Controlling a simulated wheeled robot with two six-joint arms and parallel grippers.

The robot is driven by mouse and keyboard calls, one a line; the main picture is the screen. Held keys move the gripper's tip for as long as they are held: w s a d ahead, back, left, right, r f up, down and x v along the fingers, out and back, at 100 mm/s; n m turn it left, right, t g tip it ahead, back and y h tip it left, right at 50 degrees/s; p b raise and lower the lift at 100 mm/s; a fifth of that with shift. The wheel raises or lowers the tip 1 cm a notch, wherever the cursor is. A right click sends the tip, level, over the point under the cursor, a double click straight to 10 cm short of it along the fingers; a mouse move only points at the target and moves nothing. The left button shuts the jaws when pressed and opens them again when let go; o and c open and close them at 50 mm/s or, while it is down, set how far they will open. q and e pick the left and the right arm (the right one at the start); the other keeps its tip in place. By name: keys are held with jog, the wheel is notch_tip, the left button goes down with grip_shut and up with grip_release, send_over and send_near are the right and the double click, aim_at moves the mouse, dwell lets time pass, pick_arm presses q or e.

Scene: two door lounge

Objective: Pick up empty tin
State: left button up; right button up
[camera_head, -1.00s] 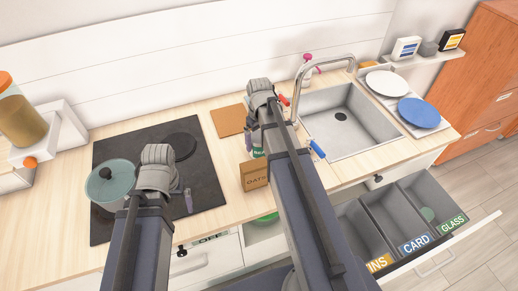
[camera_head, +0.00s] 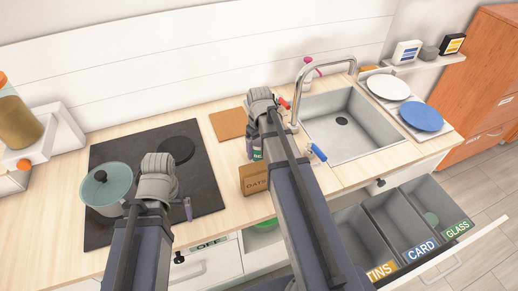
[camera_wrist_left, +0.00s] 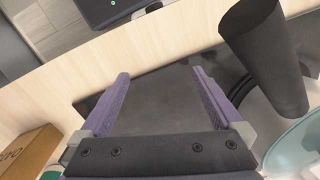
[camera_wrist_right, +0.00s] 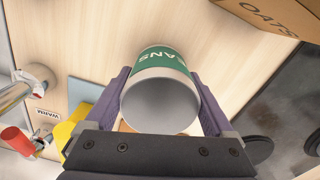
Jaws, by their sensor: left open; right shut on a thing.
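The empty tin (camera_wrist_right: 158,62), with a green label reading BEANS, has its open, hollow end facing the right wrist camera. My right gripper (camera_wrist_right: 160,82) is shut on it, one purple finger on each side. In the head view only a bit of the tin (camera_head: 257,155) shows beside my right arm, just behind the oats box. I cannot tell whether it touches the counter. My left gripper (camera_wrist_left: 160,73) is open and empty above the black hob; in the head view my left forearm hides most of it.
An oats box (camera_head: 254,179) stands close in front of the tin. A lidded pot (camera_head: 104,192) sits on the hob (camera_head: 205,190). The sink (camera_head: 352,140) lies to the right. Below, an open drawer holds bins labelled TINS (camera_head: 380,271), CARD (camera_head: 420,250) and GLASS (camera_head: 457,229).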

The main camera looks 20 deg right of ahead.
jog(key=shift+c, duration=0.7)
pick_arm(q)
jog(key=shift+r, duration=0.15)
pick_arm(e)
jog(key=shift+r, duration=0.1)
pick_arm(q)
notch_tip(320, 180, up, 17)
jog(key=p, duration=1.7)
pick_arm(e)
notch_tip(320, 180, up, 17)
pick_arm(q)
notch_tip(320, 180, down, 13)
jog(key=b, duration=1.2)
jog(key=shift+b, duration=0.35)
pick_arm(e)
notch_tip(320, 180, down, 13)
jog(key=shift+r, duration=0.1)
pick_arm(q)
jog(key=shift+r, duration=0.1)
